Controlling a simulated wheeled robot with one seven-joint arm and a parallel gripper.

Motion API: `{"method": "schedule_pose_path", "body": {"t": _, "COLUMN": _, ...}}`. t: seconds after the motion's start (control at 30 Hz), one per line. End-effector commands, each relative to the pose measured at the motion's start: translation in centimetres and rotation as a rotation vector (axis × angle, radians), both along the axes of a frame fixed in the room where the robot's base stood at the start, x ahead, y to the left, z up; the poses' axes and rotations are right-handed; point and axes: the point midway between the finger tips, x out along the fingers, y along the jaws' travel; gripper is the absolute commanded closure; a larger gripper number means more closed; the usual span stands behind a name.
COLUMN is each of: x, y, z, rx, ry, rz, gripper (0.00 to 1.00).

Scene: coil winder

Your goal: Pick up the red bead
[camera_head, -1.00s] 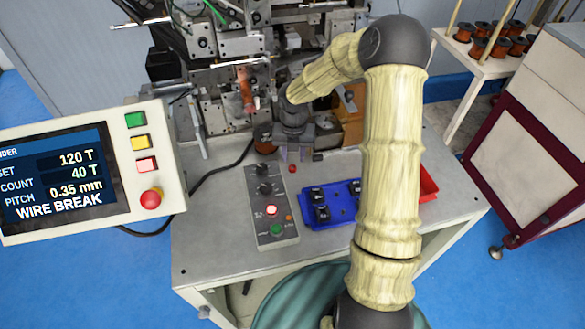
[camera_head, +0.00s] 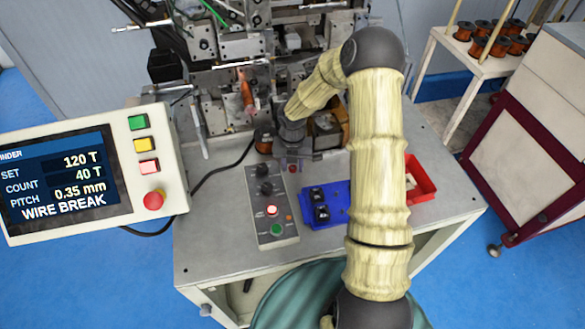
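A small red bead (camera_head: 292,168) shows on the grey table top, just behind the control box with round buttons. My gripper (camera_head: 293,155) points down right above and behind the bead, close to it in the picture. Its fingers are small and blend with the grey machine parts, so I cannot tell whether they are open or shut, or whether they touch the bead.
The control box (camera_head: 264,186) and a blue tray (camera_head: 340,190) with black parts stand in front. A red bin (camera_head: 424,184) is at right, partly behind my arm. The winding machine (camera_head: 225,75) stands behind. A display panel (camera_head: 120,222) reading WIRE BREAK is at left.

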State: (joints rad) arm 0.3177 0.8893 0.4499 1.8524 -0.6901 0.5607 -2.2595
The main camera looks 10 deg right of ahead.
Motion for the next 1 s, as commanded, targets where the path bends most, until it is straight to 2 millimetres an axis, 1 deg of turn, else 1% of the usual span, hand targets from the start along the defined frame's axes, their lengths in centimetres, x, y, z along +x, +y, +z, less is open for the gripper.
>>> {"method": "schedule_pose_path", "body": {"t": 0.03, "x": 0.0, "y": 0.0, "z": 0.0, "rx": 0.0, "ry": 0.0, "rz": 0.0, "gripper": 0.66}}
{"method": "schedule_pose_path", "body": {"t": 0.07, "x": 0.0, "y": 0.0, "z": 0.0, "rx": 0.0, "ry": 0.0, "rz": 0.0, "gripper": 0.7}}
{"method": "schedule_pose_path", "body": {"t": 0.2, "x": 0.0, "y": -0.1, "z": 0.0, "rx": 0.0, "ry": 0.0, "rz": -0.002, "gripper": 0.98}}
{"method": "schedule_pose_path", "body": {"t": 0.23, "x": 0.0, "y": -0.1, "z": 0.0, "rx": 0.0, "ry": 0.0, "rz": -0.002, "gripper": 0.99}}
{"method": "schedule_pose_path", "body": {"t": 0.53, "x": 0.0, "y": 0.2, "z": 0.0, "rx": 0.0, "ry": 0.0, "rz": 0.005, "gripper": 1.0}}
{"method": "schedule_pose_path", "body": {"t": 0.67, "x": 0.0, "y": 0.3, "z": 0.6, "rx": 0.0, "ry": 0.0, "rz": 0.005, "gripper": 1.0}}
{"method": "schedule_pose_path", "body": {"t": 0.77, "x": 0.1, "y": 0.2, "z": 1.8, "rx": 0.0, "ry": -0.003, "rz": 0.002, "gripper": 1.0}}
{"method": "schedule_pose_path", "body": {"t": 0.87, "x": 0.1, "y": -0.1, "z": 3.6, "rx": 0.0, "ry": -0.004, "rz": -0.002, "gripper": 1.0}}
{"method": "schedule_pose_path", "body": {"t": 1.0, "x": 0.1, "y": 0.0, "z": 6.4, "rx": 0.0, "ry": -0.004, "rz": -0.003, "gripper": 1.0}}
